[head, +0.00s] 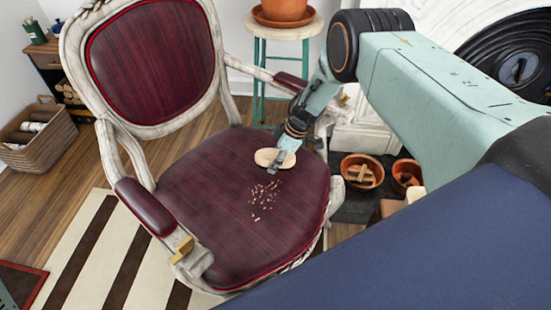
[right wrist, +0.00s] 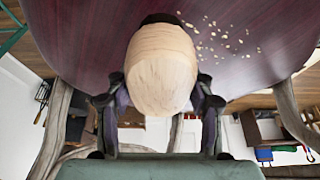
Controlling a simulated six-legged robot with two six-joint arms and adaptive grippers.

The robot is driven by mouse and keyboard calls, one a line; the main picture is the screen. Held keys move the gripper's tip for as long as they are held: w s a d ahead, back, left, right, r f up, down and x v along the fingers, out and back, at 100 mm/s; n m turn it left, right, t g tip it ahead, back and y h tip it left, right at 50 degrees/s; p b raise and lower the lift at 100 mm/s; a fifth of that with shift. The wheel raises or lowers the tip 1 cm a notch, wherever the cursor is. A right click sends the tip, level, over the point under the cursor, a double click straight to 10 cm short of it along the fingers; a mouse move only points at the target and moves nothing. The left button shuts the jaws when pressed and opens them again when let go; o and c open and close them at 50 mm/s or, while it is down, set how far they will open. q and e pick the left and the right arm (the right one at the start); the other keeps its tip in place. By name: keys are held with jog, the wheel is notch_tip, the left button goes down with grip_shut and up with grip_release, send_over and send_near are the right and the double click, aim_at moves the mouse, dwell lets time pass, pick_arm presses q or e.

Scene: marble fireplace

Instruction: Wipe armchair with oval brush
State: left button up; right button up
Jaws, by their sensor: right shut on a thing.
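The armchair (head: 230,205) has a dark red seat and back and a worn white frame. Small light crumbs (head: 264,195) lie scattered on the middle of its seat; they also show in the right wrist view (right wrist: 225,35). The oval brush (head: 270,158), with a pale wooden back, is at the seat just beyond the crumbs. My right gripper (head: 281,160) is shut on the brush. In the right wrist view its two fingers clasp the brush (right wrist: 160,70) from both sides, and dark bristles show at its far end. My left gripper is not in view.
The armchair's armrests (head: 146,205) flank the seat. A stool (head: 285,27) with a terracotta pot stands behind. Terracotta bowls (head: 362,170) stand to the right by the fireplace. A wicker basket (head: 40,140) is at left, and a striped rug (head: 110,255) lies in front.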

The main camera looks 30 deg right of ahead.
aim_at(274, 155)
jog(key=shift+r, duration=0.1)
notch_tip(274, 155, up, 3)
jog(key=p, duration=0.2)
jog(key=shift+r+p, duration=0.1)
jog(key=shift+p, duration=0.3)
jog(key=shift+s+f, duration=0.1)
jog(key=shift+f, duration=0.1)
dwell(0.3)
